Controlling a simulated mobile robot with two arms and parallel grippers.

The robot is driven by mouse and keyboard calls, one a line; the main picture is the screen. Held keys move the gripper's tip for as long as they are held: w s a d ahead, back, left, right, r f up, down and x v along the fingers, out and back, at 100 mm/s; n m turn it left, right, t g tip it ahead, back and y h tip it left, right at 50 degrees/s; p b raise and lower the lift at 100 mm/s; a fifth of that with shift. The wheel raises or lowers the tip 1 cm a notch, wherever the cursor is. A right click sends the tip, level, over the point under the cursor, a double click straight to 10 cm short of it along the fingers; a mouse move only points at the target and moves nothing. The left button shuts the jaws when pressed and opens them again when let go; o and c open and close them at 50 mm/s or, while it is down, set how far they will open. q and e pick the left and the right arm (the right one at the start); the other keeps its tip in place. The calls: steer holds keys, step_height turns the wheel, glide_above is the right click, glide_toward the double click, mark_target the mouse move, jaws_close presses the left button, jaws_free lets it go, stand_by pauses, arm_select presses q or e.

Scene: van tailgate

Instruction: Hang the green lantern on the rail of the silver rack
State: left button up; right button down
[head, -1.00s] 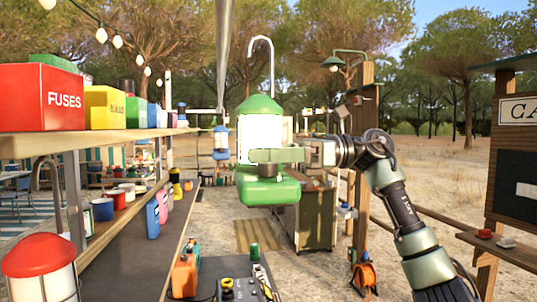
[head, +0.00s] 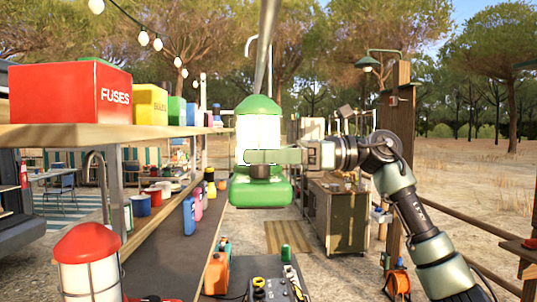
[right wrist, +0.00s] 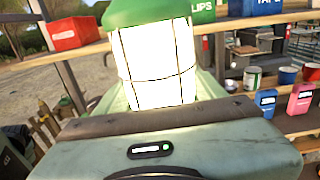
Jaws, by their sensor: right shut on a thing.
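The green lantern (head: 259,125) is upright in mid-air at the centre of the head view, with a bright glass and a pale hook (head: 249,46) above. My right gripper (head: 262,157) is shut on it around its lower part. The lantern also fills the upper middle of the right wrist view (right wrist: 158,62). A silver bar (head: 266,35), seemingly the rack's rail, runs from the top edge down toward the lantern's top. It covers part of the hook. I cannot tell whether the hook is over the bar or only behind it. My left gripper is out of view.
A wooden shelf (head: 60,135) with a red FUSES box (head: 70,93) and other boxes runs along the left. A red-topped lantern (head: 88,262) stands at the near left. A wooden cabinet (head: 338,220) stands behind, and open sandy ground lies to the right.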

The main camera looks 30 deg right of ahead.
steer(key=shift+d+f+b, duration=0.1)
steer(key=shift+f+b, duration=1.1)
steer(key=shift+f, duration=0.65)
steer(key=shift+c, duration=0.4)
jaws_free()
steer(key=shift+f, duration=0.2)
steer(key=shift+s, duration=0.1)
